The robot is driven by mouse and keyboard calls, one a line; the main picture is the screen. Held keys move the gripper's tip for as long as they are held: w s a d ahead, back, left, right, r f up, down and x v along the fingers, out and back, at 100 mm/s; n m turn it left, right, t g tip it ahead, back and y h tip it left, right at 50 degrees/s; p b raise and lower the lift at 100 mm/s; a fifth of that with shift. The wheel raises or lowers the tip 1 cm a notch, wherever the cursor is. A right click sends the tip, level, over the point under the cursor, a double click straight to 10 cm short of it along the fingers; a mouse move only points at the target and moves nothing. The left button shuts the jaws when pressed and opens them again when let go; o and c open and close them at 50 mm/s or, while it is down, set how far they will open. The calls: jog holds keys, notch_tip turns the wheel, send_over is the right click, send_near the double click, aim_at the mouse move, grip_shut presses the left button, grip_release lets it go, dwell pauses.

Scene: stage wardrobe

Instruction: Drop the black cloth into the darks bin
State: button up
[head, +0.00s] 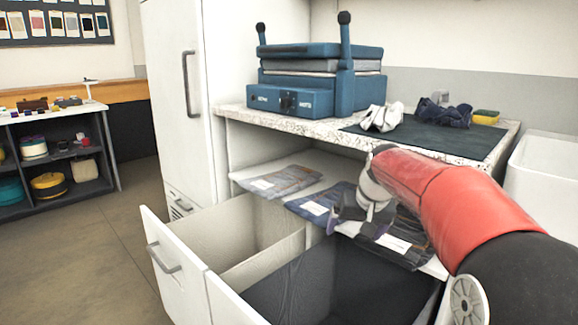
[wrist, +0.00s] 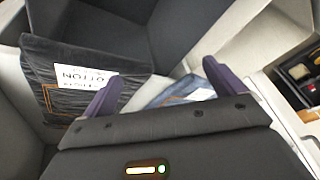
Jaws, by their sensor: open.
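A crumpled dark cloth (head: 447,114), near black with a bluish tint, lies on the dark mat (head: 418,134) on the counter at right. The darks bin (head: 285,292) is the dark-lined compartment of the pulled-out drawer; its dark inside also shows in the wrist view (wrist: 185,28). My gripper (head: 353,224) is above the back part of this bin, in front of the low shelf and well away from the cloth. In the wrist view its purple fingers (wrist: 158,78) are apart with nothing seen between them. I cannot tell whether anything dark lies in the bin.
A pale bin (head: 258,240) is left of the darks bin. Folded labelled garments lie on the low shelf, including a grey one (head: 275,182) and a black one (wrist: 60,88). White cloth (head: 383,117), a sponge (head: 486,117) and a blue press (head: 315,85) are on the counter.

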jog(key=a+p+v, duration=0.1)
jog(key=v, duration=0.6)
jog(key=shift+d+r, duration=0.3)
jog(key=shift+d, duration=0.25)
jog(key=shift+s, duration=0.25)
